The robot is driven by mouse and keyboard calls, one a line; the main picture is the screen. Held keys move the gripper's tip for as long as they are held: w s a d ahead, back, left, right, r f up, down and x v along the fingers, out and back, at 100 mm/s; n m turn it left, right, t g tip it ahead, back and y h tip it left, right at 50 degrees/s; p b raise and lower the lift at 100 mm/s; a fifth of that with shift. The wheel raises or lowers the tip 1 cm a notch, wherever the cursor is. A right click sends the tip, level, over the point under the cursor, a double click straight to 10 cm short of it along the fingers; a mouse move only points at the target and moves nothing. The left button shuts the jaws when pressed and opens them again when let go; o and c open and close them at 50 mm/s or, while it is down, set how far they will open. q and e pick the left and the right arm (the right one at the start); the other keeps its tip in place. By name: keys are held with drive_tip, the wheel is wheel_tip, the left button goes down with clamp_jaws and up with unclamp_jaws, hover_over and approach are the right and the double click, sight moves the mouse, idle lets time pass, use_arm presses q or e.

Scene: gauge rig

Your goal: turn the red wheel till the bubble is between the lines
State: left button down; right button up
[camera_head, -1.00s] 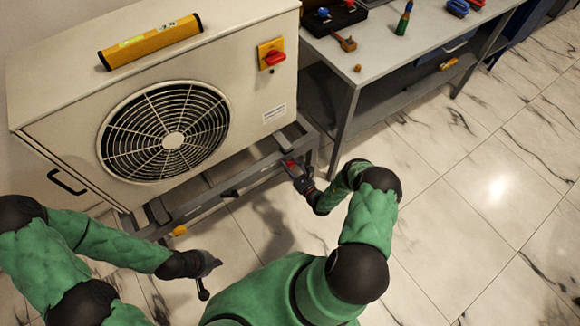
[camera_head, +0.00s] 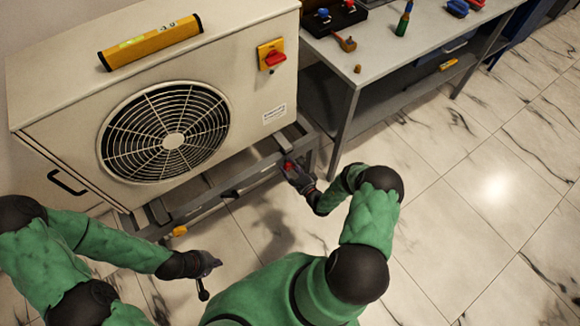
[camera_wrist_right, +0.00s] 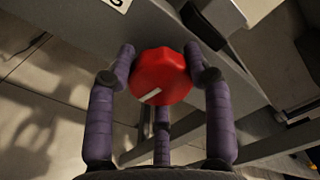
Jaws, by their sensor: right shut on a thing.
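The red wheel (camera_wrist_right: 162,76) is on the grey frame under the fan unit, with a white mark on its edge. My right gripper (camera_wrist_right: 160,70) is shut on it, a finger at each side. In the head view the wheel (camera_head: 288,166) is small and partly hidden by my right gripper (camera_head: 298,176). The yellow spirit level (camera_head: 150,42) lies on top of the unit. Its vial is greenish, but the bubble and lines are too small to read. My left gripper (camera_head: 207,280) hangs empty above the floor, away from the frame; its jaw opening is unclear.
The fan unit (camera_head: 60,130) stands on the grey frame (camera_head: 250,172). A yellow knob (camera_head: 179,231) is at the frame's lower left. A red switch (camera_head: 275,59) is on the unit's front. A grey workbench (camera_head: 385,50) with tools stands at right. The floor at right is clear.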

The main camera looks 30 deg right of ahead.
drive_tip(key=n, duration=0.4)
drive_tip(key=shift+d+n, duration=0.1)
drive_tip(key=shift+n, duration=0.2)
drive_tip(key=shift+n+p, duration=0.4)
drive_tip(key=shift+n, duration=1.9)
drive_tip(key=o, duration=1.2)
drive_tip(key=s, duration=0.8)
drive_tip(key=s+d, duration=0.1)
drive_tip(key=s, duration=0.3)
